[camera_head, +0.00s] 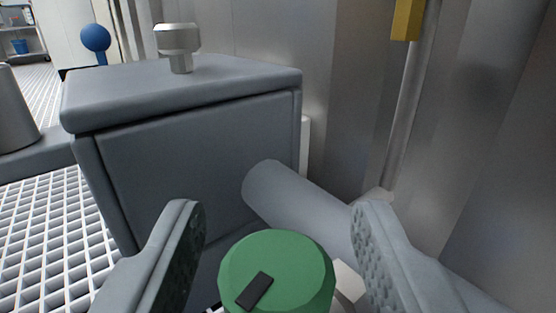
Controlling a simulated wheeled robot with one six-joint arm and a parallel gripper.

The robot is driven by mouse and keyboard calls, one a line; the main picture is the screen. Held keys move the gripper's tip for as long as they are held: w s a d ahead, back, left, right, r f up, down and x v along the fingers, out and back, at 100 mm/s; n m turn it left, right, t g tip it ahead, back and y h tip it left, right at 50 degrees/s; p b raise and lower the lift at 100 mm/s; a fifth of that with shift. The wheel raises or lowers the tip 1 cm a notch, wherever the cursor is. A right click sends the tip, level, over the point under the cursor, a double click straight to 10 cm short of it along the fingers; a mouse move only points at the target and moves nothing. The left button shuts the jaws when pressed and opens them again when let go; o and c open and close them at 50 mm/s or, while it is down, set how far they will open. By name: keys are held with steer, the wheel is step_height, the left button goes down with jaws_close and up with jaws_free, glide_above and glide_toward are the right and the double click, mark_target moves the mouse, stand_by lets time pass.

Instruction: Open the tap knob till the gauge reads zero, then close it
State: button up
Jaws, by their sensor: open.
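A green tap knob (278,262) with a black mark on its top shows at the bottom middle of the view. My gripper (277,225) is open, with one grey finger to the left of the knob and the other to its right. Gaps show between the knob and both fingers, so it is not gripped. A pale fitting (347,284) shows just right of the knob, partly hidden. No gauge face that I can recognise is in view.
A grey box (185,150) with a metal fitting (178,45) on top stands behind the knob. A grey pipe (300,205) runs from it toward the right. A blue ball knob (96,38) and a yellow part (407,20) show farther back. Grating floor (45,225) lies left.

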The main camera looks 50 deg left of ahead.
steer(key=shift+x, duration=0.8)
steer(key=c, duration=1)
